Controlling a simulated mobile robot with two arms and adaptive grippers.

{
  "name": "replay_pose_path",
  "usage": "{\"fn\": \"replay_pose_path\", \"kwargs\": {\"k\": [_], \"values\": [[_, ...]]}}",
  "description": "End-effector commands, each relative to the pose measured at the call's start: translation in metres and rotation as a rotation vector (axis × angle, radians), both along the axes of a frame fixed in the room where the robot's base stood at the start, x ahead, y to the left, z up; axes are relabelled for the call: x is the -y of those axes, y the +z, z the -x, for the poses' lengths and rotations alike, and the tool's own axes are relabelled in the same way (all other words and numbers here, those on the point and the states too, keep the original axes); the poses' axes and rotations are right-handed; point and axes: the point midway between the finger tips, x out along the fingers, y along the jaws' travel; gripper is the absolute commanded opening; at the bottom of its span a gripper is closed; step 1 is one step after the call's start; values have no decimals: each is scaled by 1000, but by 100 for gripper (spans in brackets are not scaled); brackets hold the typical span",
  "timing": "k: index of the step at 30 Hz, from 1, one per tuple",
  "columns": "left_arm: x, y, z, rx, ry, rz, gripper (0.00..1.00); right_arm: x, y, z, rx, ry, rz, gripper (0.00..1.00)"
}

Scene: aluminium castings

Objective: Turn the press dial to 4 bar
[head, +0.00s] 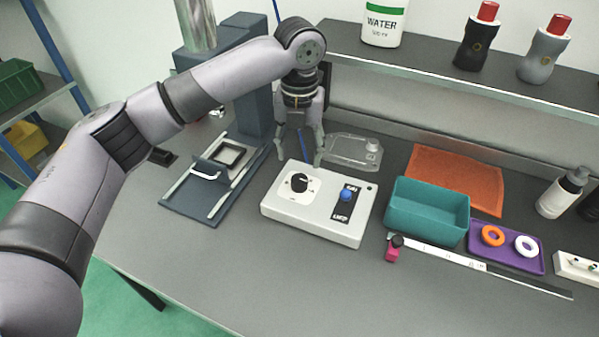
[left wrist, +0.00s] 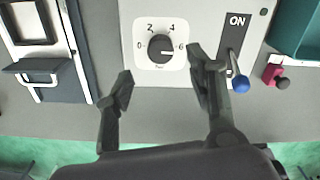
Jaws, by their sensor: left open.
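The press dial (head: 299,183) is a black knob on a white plate, on the pale control box (head: 312,222). In the left wrist view the dial (left wrist: 161,50) has marks 0, 2, 4 and 6, and its white pointer line points right, close to the 6. My left gripper (head: 300,152) is open and empty, above and behind the box in the head view. In the left wrist view the gripper (left wrist: 160,74) has its fingertips apart on either side of the dial's line, not touching the knob. My right gripper is in no view.
A lever with a blue knob (head: 347,195) stands right of the dial; its knob (left wrist: 240,84) is away from the ON label. The press (head: 194,190) stands left. A teal bin (head: 428,222), purple tray (head: 509,260) and pink object (head: 393,252) lie right. The front table is clear.

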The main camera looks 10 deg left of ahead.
Motion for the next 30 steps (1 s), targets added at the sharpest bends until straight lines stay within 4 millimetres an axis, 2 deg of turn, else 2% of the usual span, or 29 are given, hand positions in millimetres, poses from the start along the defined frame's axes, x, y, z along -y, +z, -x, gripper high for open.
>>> {"fn": "replay_pose_path", "kwargs": {"k": [6,12,24,30], "values": [[-1,-44,1,-2,0,-2,51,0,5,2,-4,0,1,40],[0,-68,0,-1,0,-1,51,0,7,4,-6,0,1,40],[0,-75,0,1,-1,0,50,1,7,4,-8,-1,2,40],[0,-74,0,1,0,0,37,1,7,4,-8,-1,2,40]]}}
